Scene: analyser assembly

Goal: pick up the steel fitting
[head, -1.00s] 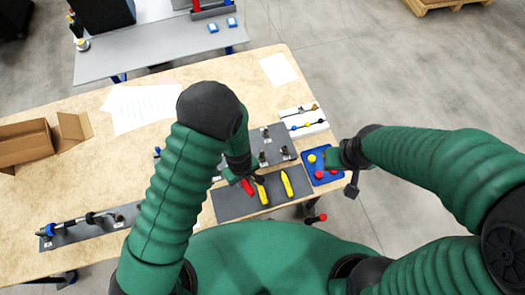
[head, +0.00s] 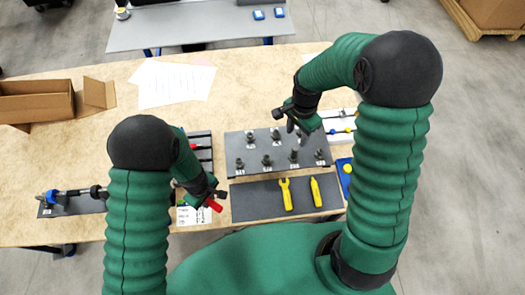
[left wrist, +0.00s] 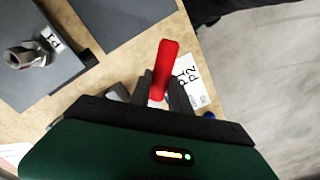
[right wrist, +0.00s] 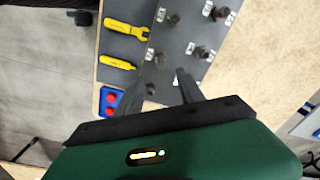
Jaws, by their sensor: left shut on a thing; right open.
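Several small metal fittings, one a dark fitting (head: 267,161), stand on a grey board (head: 282,147); I cannot tell which is the steel fitting. In the right wrist view dark fittings (right wrist: 173,19) stand beside white labels. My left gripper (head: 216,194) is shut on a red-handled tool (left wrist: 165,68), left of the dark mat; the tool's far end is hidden.
A yellow wrench (head: 286,194) and a yellow tool (head: 315,191) lie on the dark mat (head: 250,205). A blue tray (head: 344,178) is at the right, partly behind my arm. A white labelled sheet (head: 192,215) lies below my left gripper. A cardboard box (head: 35,103) stands far left.

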